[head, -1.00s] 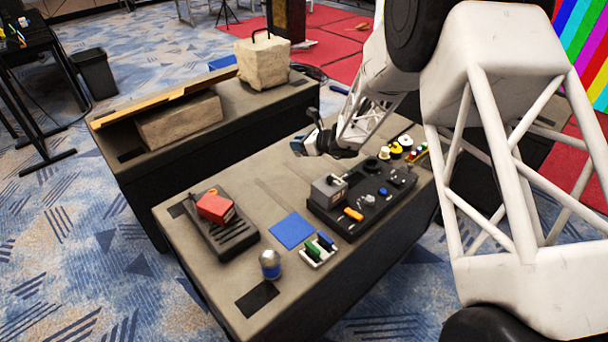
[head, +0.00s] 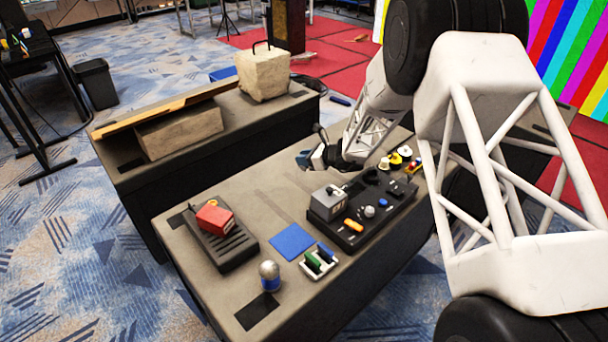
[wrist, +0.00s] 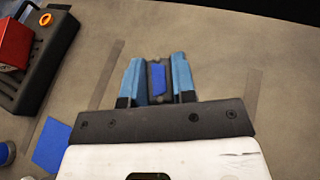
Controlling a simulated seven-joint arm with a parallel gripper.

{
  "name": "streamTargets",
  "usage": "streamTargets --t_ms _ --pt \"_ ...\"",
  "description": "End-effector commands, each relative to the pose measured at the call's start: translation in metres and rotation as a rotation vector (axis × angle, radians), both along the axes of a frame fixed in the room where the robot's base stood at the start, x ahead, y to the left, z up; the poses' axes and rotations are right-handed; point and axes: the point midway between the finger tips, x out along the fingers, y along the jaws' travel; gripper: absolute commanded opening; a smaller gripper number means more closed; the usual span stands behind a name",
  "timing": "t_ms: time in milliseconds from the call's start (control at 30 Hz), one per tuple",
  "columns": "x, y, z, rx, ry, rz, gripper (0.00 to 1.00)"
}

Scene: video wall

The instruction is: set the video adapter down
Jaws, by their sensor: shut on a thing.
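The video adapter (wrist: 158,79), a small dark piece with a blue face, sits between the light-blue fingers of my gripper (wrist: 157,76) in the wrist view. The fingers are shut on it. In the head view my gripper (head: 311,160) is over the back part of the near table (head: 240,186), behind the blue square (head: 291,241). The adapter is too small to make out there. Bare tabletop lies beneath it in the wrist view. I cannot tell its exact height above the surface.
A black tray with a red box (head: 214,217) stands at left. A black panel (head: 349,231) with a grey box (head: 327,202) and knobs is at right. A white holder (head: 318,262) and a silver-blue cylinder (head: 269,275) are near the front edge. The table's back middle is clear.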

Motion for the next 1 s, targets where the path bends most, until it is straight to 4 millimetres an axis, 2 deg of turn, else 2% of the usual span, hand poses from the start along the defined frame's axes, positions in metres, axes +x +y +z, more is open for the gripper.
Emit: streamTargets --t_ms 200,667,1000 --pt "0.000 0.000 -0.025 0.001 0.000 0.000 0.02" --pt "0.000 0.000 -0.031 0.000 0.001 0.000 0.02" --pt "0.000 0.000 -0.062 0.001 0.000 0.000 0.02"
